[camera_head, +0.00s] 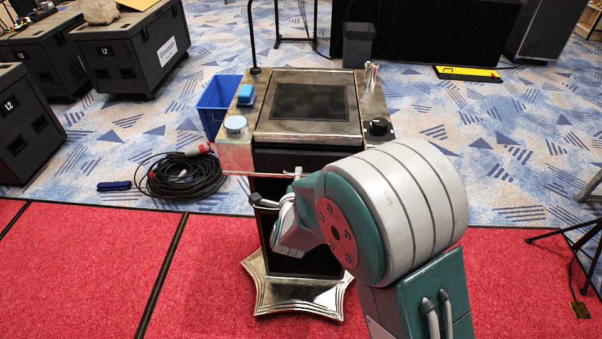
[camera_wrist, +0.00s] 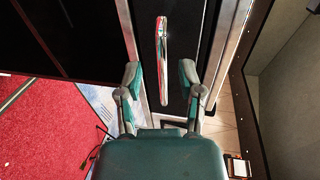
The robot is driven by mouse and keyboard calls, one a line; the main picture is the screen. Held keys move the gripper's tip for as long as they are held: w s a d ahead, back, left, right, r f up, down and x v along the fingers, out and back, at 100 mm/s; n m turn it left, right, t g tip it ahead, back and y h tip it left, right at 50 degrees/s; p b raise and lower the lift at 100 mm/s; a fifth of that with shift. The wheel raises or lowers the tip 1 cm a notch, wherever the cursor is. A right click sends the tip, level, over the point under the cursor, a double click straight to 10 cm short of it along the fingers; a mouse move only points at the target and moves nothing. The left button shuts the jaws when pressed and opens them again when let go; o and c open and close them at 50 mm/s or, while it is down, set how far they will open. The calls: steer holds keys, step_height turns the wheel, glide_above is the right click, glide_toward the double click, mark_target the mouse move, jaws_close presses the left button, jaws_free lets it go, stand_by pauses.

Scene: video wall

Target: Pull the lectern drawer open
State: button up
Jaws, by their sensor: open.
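The lectern (camera_head: 355,103) stands in the middle of the head view, with a metal top and a black body. In the wrist view, a shiny bar handle (camera_wrist: 162,45) sits on the black drawer front (camera_wrist: 181,40), framed by bright metal strips. My gripper (camera_wrist: 160,74) is open. Its two fingers point toward the handle, one on each side of its line, and the handle lies just beyond the fingertips. Nothing is between the fingers. In the head view, my gripper (camera_head: 274,190) is at the lectern's front left, and my arm hides much of the front.
A blue bin (camera_head: 216,104) and a coiled black cable (camera_head: 182,176) lie left of the lectern. Its star-shaped metal base (camera_head: 290,297) spreads over the red carpet. A tripod leg (camera_head: 565,232) stands at right.

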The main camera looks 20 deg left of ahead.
mark_target(293, 173)
steer(key=shift+w+a+f, duration=0.2)
steer(key=shift+w+a, duration=0.3)
steer(key=shift+w, duration=0.05)
steer(key=shift+w+a+f, duration=0.2)
steer(key=shift+w+a, duration=0.3)
steer(key=shift+w+d, duration=0.15)
steer(key=shift+w, duration=0.1)
steer(key=shift+d+r, duration=0.15)
steer(key=shift+d, duration=0.45)
steer(key=shift+d+r, duration=0.15)
steer(key=shift+d, duration=0.4)
steer(key=c, duration=0.4)
steer(key=shift+a+f, duration=0.1)
steer(key=shift+a, duration=0.15)
jaws_close()
steer(key=shift+a+f, duration=0.1)
steer(key=shift+a, duration=0.3)
